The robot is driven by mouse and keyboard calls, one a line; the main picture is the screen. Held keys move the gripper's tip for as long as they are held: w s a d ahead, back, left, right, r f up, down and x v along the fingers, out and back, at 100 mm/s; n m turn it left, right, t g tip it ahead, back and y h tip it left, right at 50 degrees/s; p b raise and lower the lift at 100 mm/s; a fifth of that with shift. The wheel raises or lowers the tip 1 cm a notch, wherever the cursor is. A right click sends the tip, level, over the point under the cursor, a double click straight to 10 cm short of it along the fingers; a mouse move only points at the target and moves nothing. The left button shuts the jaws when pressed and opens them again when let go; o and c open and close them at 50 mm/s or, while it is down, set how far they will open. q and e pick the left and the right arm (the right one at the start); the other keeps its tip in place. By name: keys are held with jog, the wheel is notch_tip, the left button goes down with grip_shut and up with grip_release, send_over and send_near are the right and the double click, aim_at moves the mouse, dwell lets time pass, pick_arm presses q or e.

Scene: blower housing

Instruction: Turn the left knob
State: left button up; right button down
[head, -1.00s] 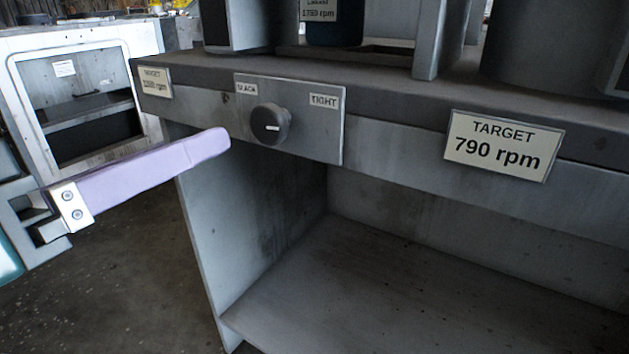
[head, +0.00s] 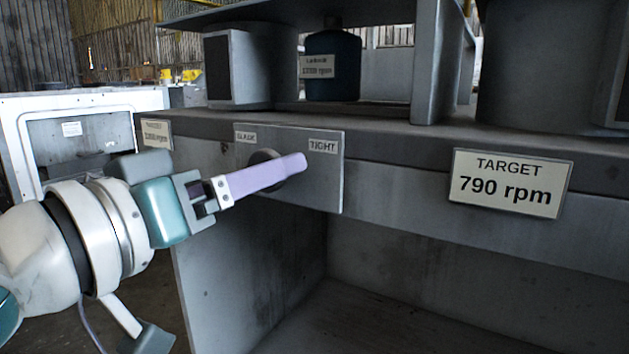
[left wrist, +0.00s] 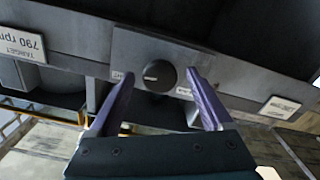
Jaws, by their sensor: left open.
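The left knob (left wrist: 160,76) is round and dark with a pale pointer line, on a grey plate (head: 328,178) labelled SLACK and TIGHT. In the head view the knob (head: 263,157) is partly hidden behind my left gripper (head: 303,163). My left gripper has purple fingers and is open. In the left wrist view the fingers of the gripper (left wrist: 160,82) stand on either side of the knob, with gaps showing between them and it. Whether the fingertips reach past the knob's face I cannot tell. My right gripper is not in view.
A TARGET 790 rpm sign (head: 510,183) is on the bench front to the right, and a smaller sign (head: 156,134) is at the left. A dark blue canister (head: 333,75) stands on the bench top (head: 390,128). The space under the bench is open.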

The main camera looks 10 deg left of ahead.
pick_arm(q)
jog(key=shift+w, duration=0.1)
jog(key=shift+c, duration=0.2)
grip_shut()
dwell(0.5)
jog(key=m+p, duration=0.6)
jog(key=m, duration=0.1)
dwell(0.4)
jog(key=shift+m, duration=0.3)
